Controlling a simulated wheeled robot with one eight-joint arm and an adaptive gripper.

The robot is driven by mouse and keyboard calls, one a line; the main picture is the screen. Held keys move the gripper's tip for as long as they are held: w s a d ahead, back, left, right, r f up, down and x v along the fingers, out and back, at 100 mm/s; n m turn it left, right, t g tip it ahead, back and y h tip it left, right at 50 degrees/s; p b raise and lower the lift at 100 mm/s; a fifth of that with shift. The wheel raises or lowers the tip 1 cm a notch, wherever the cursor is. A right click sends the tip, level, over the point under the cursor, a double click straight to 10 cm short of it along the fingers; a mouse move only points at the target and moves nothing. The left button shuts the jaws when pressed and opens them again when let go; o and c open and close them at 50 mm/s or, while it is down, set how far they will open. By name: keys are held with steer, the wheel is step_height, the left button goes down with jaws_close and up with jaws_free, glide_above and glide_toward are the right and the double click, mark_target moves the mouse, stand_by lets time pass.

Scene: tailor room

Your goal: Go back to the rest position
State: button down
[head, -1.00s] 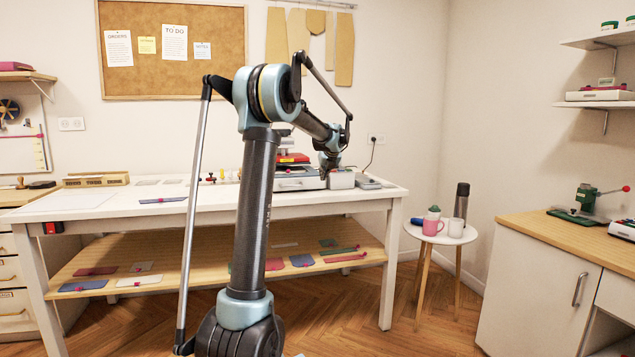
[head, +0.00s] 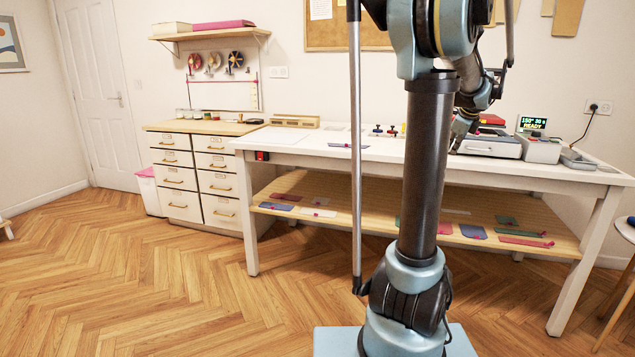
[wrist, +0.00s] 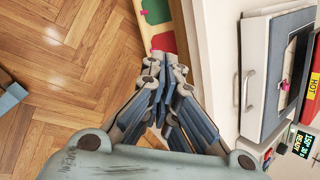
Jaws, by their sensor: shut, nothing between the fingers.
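My gripper (wrist: 168,72) is shut and empty in the wrist view, its fingers pressed together over the front edge of the white table. In the head view my gripper (head: 459,135) is partly hidden behind my own arm links, low over the table (head: 300,140) at the left of the press machine. The grey and white press machine (head: 490,146) stands on the table. Its drawer-like front and handle (wrist: 249,91) show to the right of my fingers in the wrist view, apart from them.
A display box reading READY (head: 541,148) stands right of the press. The lower wooden shelf (head: 340,205) holds several flat coloured pieces. A drawer cabinet (head: 190,178) and a pink-topped bin (head: 148,190) stand at left. The wooden floor (head: 130,275) at front left is clear.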

steer(key=s+a+f+n+g, duration=0.1)
steer(key=s+a+f+n, duration=0.4)
steer(key=s+a, duration=0.4)
steer(key=s+a+f+n+g, duration=0.1)
steer(key=s+a+f+n, duration=0.2)
steer(key=s+a+n, duration=0.65)
steer(key=s+a+f+n+g, duration=0.1)
steer(key=s+a+f+n, duration=0.4)
steer(key=s+f+n, duration=0.1)
steer(key=s+a+f+n+g, duration=0.1)
steer(key=s+a+f+n, duration=0.4)
steer(key=s+f, duration=0.3)
steer(key=shift+s+f+n, duration=0.3)
steer(key=shift+s+n, duration=0.25)
steer(key=shift+s, duration=0.4)
steer(key=shift+w+a+f, duration=0.1)
steer(key=shift+w+f, duration=0.1)
steer(key=shift+w, duration=0.3)
